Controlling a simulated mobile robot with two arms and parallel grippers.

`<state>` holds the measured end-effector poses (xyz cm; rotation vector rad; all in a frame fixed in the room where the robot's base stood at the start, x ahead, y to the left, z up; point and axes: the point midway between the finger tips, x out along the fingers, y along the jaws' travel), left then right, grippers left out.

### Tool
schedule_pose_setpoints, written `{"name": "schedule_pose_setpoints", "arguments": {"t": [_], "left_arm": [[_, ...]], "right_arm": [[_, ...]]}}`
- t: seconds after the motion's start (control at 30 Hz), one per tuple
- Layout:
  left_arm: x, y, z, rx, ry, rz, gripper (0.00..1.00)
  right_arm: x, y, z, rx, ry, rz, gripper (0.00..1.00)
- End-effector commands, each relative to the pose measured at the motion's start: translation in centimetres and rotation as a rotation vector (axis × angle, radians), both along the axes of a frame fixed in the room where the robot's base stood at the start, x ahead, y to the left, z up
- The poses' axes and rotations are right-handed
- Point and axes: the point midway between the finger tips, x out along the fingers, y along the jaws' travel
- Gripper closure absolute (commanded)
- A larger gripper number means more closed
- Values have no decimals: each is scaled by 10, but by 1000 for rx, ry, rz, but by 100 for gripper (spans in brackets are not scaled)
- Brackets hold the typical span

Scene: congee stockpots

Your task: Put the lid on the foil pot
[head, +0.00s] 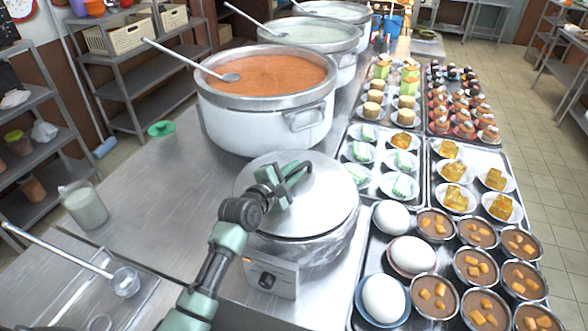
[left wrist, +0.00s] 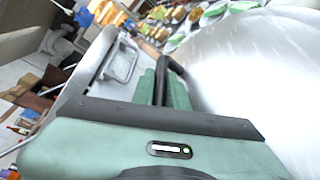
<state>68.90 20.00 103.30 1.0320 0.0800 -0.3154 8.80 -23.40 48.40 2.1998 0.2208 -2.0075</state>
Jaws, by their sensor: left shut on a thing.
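The silver round lid (head: 325,205) is over the foil pot (head: 322,252), which stands at the front of the steel counter behind a small control box. The lid covers the pot's mouth; I cannot tell whether it rests fully on the rim or sits slightly above it. In the left wrist view the gripper's fingers (left wrist: 168,82) are beside the lid's shiny surface (left wrist: 255,65). My right gripper is not in view.
A large pot of orange congee (head: 268,76) with a ladle stands just behind, with more stockpots beyond. Trays of desserts, eggs (head: 384,298) and brown cups (head: 434,294) fill the right side.

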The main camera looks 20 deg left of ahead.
Motion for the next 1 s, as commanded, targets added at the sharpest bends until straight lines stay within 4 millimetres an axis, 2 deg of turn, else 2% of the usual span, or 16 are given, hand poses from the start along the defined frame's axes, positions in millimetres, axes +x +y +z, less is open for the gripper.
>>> {"name": "schedule_pose_setpoints", "arguments": {"t": [1.0], "left_arm": [[1, 0, -6, 0, -5, 2, 100]], "right_arm": [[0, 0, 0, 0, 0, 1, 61]]}}
